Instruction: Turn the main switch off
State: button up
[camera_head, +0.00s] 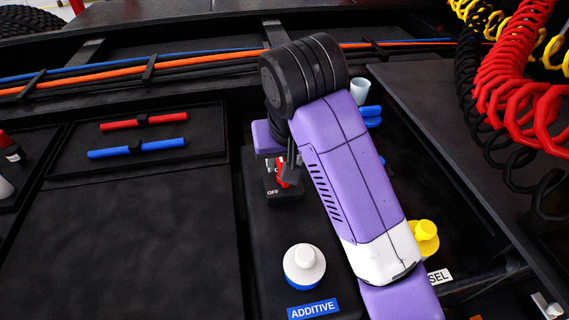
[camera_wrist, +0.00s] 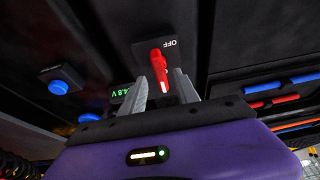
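The main switch is a red handle (camera_wrist: 158,66) on a black plate, with the word OFF at the top of the wrist view. In the head view the red handle (camera_head: 282,178) shows partly behind my gripper (camera_head: 287,167), and OFF is printed at the plate's lower edge. In the wrist view my gripper (camera_wrist: 161,78) is open, with one grey finger on each side of the handle. Narrow gaps seem to show on both sides; contact cannot be told. The handle points toward the gripper, slightly tilted. Its exact setting is hard to tell.
A green voltage display (camera_wrist: 120,93) is left of the switch, partly hidden by a finger. A white additive cap (camera_head: 304,265) and a yellow cap (camera_head: 425,236) stand near my arm. Red and black coiled hoses (camera_head: 510,75) hang at right. Red and blue bars (camera_head: 140,148) lie in a left recess.

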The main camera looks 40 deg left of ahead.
jog(key=shift+x, duration=1.3)
grip_shut()
